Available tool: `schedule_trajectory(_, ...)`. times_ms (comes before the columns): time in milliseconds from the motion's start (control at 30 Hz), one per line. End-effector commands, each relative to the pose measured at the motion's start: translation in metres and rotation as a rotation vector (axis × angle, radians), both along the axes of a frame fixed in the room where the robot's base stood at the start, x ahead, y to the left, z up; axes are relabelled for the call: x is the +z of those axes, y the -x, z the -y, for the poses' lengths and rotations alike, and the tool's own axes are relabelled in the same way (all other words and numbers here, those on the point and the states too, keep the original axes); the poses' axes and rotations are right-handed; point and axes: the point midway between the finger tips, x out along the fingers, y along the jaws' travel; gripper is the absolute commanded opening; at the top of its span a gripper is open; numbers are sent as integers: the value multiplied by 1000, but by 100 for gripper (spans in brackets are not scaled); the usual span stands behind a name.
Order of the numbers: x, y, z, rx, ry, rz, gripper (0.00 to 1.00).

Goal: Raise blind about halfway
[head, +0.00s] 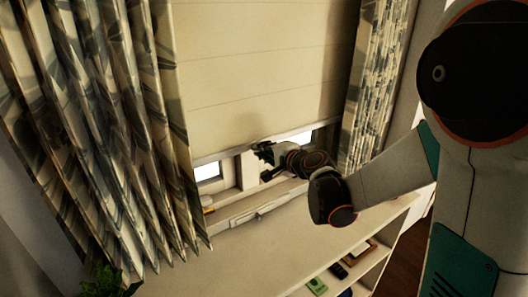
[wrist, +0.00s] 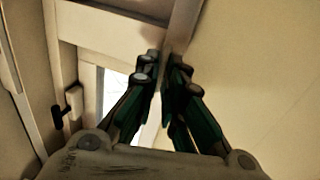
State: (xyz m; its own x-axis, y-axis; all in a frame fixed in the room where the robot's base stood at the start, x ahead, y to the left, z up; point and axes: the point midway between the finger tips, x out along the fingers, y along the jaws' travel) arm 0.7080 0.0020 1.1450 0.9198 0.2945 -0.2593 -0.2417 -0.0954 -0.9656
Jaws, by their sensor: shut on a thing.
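The blind (head: 262,75) is a cream panel hanging over the window, with its lower edge a little above the sill. A strip of bright window shows below it. My gripper (head: 263,160) is at the bottom edge of the blind, near its middle. In the wrist view my gripper (wrist: 165,65) has its fingertips closed together on the blind's bottom rail (wrist: 185,28). The blind's cloth (wrist: 262,80) fills the right side of that view. The exact grip on the rail is partly hidden by the fingers.
Patterned curtains hang on the left (head: 100,120) and right (head: 372,95) of the blind. A window handle (wrist: 72,105) shows in the wrist view. Below the window is a shelf unit (head: 290,250) with small items inside. A green plant (head: 105,284) stands at lower left.

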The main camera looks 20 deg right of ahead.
Motion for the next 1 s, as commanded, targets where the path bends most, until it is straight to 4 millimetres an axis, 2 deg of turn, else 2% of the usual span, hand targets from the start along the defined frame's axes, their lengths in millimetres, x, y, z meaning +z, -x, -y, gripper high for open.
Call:
schedule_trajectory(167, 40, 0, 0, 0, 3, 1, 0)
schedule_trajectory(500, 141, 0, 0, 0, 4, 1, 0)
schedule_trajectory(700, 193, 0, 0, 0, 4, 1, 0)
schedule_trajectory(833, 218, 0, 0, 0, 4, 1, 0)
schedule_trajectory(1000, 240, 0, 0, 0, 4, 1, 0)
